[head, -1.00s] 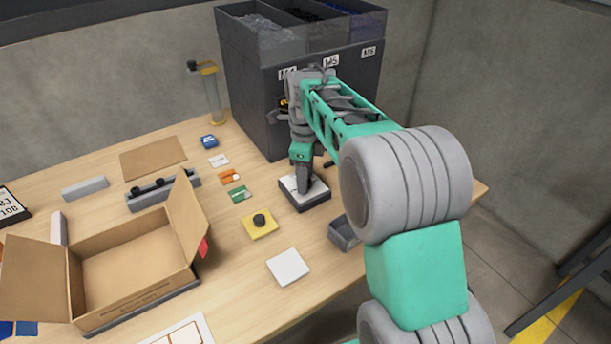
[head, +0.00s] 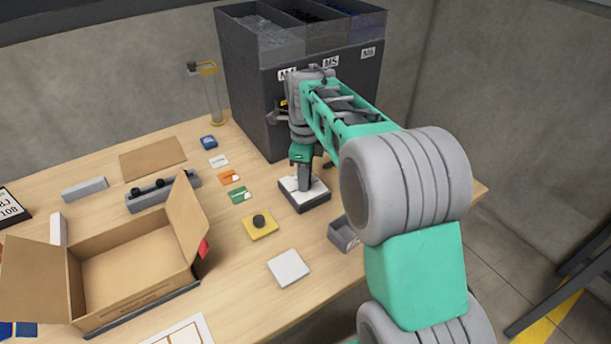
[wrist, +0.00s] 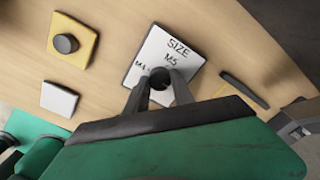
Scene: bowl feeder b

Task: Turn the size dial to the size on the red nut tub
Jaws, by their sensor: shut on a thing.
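The size dial's box (head: 317,203) stands on the table in front of the dark bin feeder. In the wrist view its white top plate (wrist: 156,43) reads "SIZE", with "M5" at the top and a partly covered "M4" at the left. My gripper (wrist: 160,84) is shut on the dark dial knob (wrist: 159,75). Where the knob points cannot be made out. In the head view my gripper (head: 304,186) comes straight down on the box and hides the knob.
The feeder (head: 300,95) has bins labelled M4, M5 and M6. A yellow plate with a black knob (head: 259,221), a white square (head: 288,267), an open carton (head: 140,309) and a grey tray (head: 343,235) lie nearby. Coloured cards lie left of the dial box.

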